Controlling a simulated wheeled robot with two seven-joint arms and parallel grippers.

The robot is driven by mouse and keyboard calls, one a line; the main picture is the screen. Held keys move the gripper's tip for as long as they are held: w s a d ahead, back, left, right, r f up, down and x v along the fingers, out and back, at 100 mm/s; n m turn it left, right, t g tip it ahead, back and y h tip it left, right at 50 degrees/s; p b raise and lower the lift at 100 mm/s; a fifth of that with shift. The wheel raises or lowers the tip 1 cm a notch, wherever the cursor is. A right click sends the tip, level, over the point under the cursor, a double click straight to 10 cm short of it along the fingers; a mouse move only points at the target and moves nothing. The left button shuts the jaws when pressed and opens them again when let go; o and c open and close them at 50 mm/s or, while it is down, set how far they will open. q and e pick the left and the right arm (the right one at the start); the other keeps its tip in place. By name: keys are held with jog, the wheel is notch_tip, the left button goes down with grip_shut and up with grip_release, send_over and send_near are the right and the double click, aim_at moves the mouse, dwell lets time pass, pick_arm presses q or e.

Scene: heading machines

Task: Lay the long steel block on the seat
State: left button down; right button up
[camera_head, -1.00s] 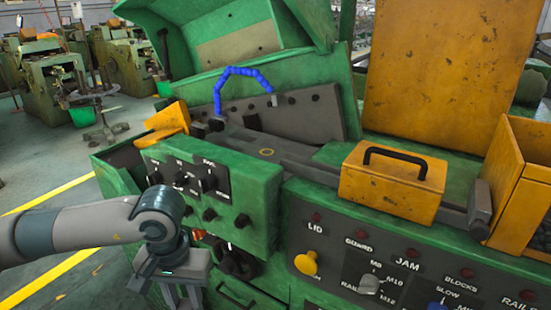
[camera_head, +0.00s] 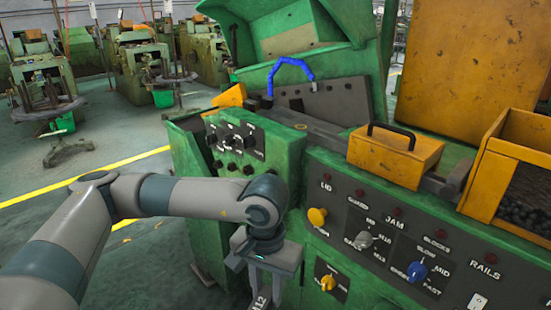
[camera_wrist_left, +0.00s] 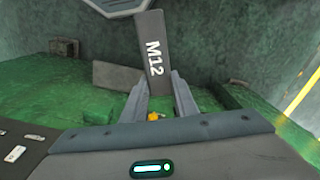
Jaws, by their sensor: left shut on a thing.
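My left gripper (camera_head: 264,284) is shut on a long dark grey block marked M12. In the left wrist view, this M12 block (camera_wrist_left: 151,50) stands out beyond my left gripper's fingers (camera_wrist_left: 158,90), one on each side of it. In the head view, only part of the block (camera_head: 259,301) shows, at the bottom edge in front of the green machine. Another grey block (camera_wrist_left: 117,76) lies on a green surface (camera_wrist_left: 60,90) in the left wrist view, apart from the held block. I cannot tell which place is the seat. My right gripper is out of view.
The machine's control panel (camera_head: 345,245) has knobs and switches, close to the right of my left gripper. A yellow box with a black handle (camera_head: 393,153) and a yellow bin (camera_head: 485,185) stand on top. Open floor (camera_head: 60,190) lies to the left.

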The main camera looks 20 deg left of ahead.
pick_arm(q)
jog(key=shift+s+d, duration=0.2)
jog(key=shift+w+a, duration=0.1)
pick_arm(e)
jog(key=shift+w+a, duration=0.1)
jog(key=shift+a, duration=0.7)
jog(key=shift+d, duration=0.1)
